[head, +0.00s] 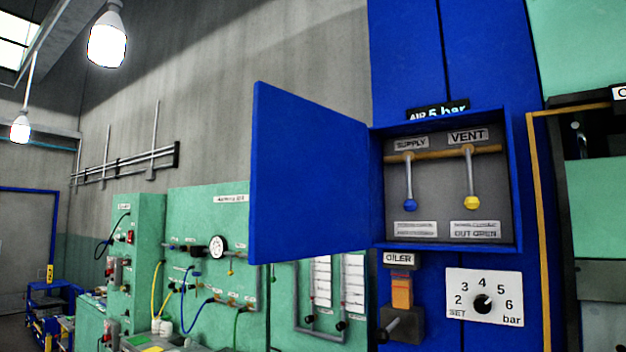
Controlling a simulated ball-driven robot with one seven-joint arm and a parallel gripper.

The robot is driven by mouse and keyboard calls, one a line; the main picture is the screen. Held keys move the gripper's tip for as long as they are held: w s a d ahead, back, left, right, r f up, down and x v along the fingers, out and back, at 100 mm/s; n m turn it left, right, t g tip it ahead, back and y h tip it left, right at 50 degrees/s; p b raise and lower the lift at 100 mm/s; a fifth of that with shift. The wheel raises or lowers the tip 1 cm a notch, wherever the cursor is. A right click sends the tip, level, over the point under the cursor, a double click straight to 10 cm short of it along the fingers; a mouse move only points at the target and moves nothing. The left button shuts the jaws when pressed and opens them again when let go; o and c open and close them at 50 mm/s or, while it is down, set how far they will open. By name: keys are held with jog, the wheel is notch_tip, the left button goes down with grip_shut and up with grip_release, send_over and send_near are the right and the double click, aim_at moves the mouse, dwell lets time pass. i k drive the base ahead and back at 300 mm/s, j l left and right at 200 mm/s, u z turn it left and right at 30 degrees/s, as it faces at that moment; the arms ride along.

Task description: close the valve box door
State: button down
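The valve box (515,185) is a blue box on a blue panel, right of the picture's middle. Its blue door (310,175) stands wide open, swung out to the left from the box's left edge. Inside are two levers hanging down from a brass-coloured pipe: the SUPPLY lever (409,185) with a blue knob and the VENT lever (470,180) with a yellow knob. Small labels sit below them. A sign reading "AIR 5 bar" is on top of the box, partly hidden by its upper edge. My gripper is not in this view.
Below the box are an oiler (402,292), a dark knob or handle (402,324) and a pressure dial plate (484,297). A yellow-edged frame (540,200) stands at the right. Green panels with gauges and hoses (210,220) are behind the door, further left.

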aim_at(309, 194)
jog(key=i+j, duration=0.35)
jog(key=i, duration=0.15)
jog(key=i+j, duration=0.75)
jog(key=i, duration=0.25)
